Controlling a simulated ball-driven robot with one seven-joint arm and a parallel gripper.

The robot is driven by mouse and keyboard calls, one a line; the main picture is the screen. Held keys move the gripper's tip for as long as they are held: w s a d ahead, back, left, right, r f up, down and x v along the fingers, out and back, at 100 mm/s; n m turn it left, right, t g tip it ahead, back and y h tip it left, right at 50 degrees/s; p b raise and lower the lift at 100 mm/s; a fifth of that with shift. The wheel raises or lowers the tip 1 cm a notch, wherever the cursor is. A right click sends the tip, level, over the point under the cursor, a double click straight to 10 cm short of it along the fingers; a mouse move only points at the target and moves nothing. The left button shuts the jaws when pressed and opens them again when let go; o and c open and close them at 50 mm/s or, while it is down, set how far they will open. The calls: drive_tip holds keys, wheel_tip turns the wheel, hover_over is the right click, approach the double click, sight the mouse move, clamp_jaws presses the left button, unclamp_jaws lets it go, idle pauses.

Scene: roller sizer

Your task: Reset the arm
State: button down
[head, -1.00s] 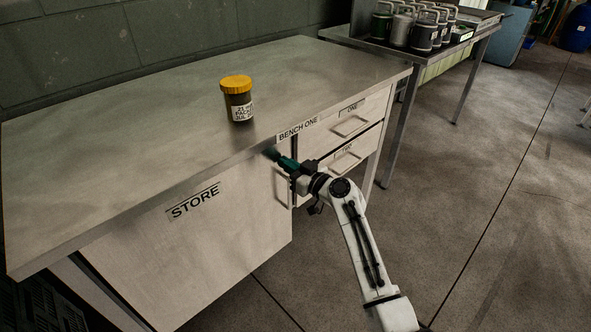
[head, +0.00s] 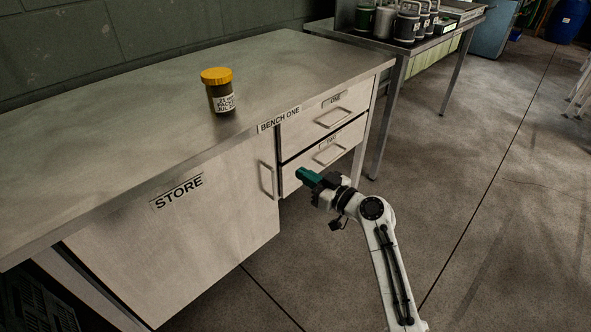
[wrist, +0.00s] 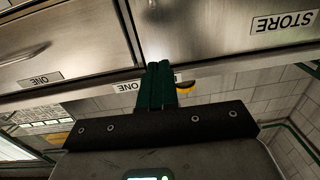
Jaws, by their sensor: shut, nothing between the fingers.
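My gripper (head: 303,174) has green fingers and is shut and empty. The green fingers also show in the wrist view (wrist: 159,86), closed side by side. My white arm reaches up from the bottom right of the head view.
The metal bench (head: 130,130) carries a jar with a yellow lid (head: 218,90) near its front edge. Its STORE door (head: 190,230) and two drawers (head: 333,117) look shut. A second table (head: 440,45) holds several canisters.

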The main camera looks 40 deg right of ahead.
drive_tip(key=shift+s, duration=0.3)
drive_tip(key=s+a+f+n+g+y, duration=0.2)
drive_tip(key=s+a+f+g+y, duration=0.1)
drive_tip(key=s+a+f+g, duration=0.9)
drive_tip(key=s+a+f+m+g+h, duration=0.15)
drive_tip(key=s+a+f, duration=0.25)
drive_tip(key=s, duration=0.6)
drive_tip(key=s+r+m+g+h, duration=0.1)
drive_tip(key=s+m+g+h, duration=0.2)
drive_tip(key=s, duration=0.7)
wheel_tip(320, 180, up, 16)
drive_tip(key=n+p, duration=0.1)
drive_tip(key=p, duration=1.4)
drive_tip(key=shift+w+d+p, duration=0.25)
drive_tip(key=shift+d+p, duration=0.15)
drive_tip(key=shift+d, duration=0.05)
drive_tip(key=c, duration=1.8)
unclamp_jaws()
drive_tip(key=shift+g, duration=0.25)
